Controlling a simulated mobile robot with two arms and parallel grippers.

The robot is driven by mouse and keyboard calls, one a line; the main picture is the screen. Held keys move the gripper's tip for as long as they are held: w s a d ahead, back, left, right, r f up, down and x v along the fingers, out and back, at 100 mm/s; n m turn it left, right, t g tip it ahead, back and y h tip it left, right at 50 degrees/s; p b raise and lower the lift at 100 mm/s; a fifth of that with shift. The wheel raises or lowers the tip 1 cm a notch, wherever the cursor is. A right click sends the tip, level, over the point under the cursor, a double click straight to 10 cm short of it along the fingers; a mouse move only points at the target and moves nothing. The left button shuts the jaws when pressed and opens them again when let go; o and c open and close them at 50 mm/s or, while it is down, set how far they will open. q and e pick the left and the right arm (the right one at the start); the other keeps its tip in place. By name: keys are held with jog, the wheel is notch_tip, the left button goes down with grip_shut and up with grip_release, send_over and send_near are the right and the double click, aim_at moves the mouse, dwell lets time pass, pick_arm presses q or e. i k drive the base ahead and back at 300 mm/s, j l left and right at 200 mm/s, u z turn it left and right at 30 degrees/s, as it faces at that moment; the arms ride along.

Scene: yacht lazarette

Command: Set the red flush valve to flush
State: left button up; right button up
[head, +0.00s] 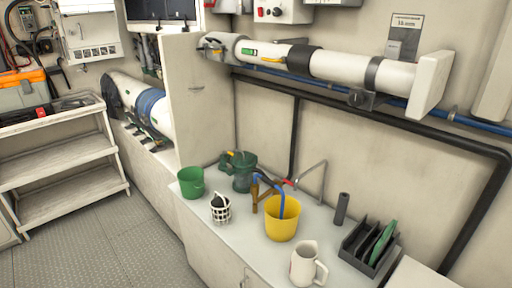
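A small red handle (288,182) shows on the counter's back side, beside a bent grey metal tube (312,176); it looks like the red flush valve, but its setting is too small to read. Brown-yellow fittings (256,195) stand just left of it. A blue hose (281,200) drops into a yellow bucket (283,222) in front of the handle and partly hides this area. Neither of my grippers is in view.
The white counter (240,248) also holds a green bucket (191,182), a dark green strainer (242,172), a white basket (221,209), a white jug (306,263) and a dark rack (368,247). A long white cylinder (340,68) runs along the wall above. The floor (95,235) at left is clear.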

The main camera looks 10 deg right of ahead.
aim_at(277, 178)
jog(key=i+j+z, duration=0.15)
jog(key=z, duration=0.25)
jog(key=i+j+z, duration=0.1)
jog(key=z, duration=0.3)
jog(key=i+j+z, duration=0.1)
jog(key=j, duration=0.3)
jog(key=i+j+z, duration=0.15)
jog(key=j, duration=0.3)
jog(key=i+j+z, duration=0.1)
jog(key=j, duration=0.35)
jog(key=i+j+z, duration=0.15)
jog(key=j, duration=0.3)
jog(key=i+j+z, duration=0.1)
jog(key=j, duration=0.4)
jog(key=i+j, duration=0.1)
jog(key=j, duration=0.35)
jog(key=i+j, duration=0.1)
jog(key=j, duration=0.35)
jog(key=i+j, duration=0.1)
jog(key=j, duration=0.35)
jog(key=i+j, duration=0.1)
jog(key=j, duration=0.35)
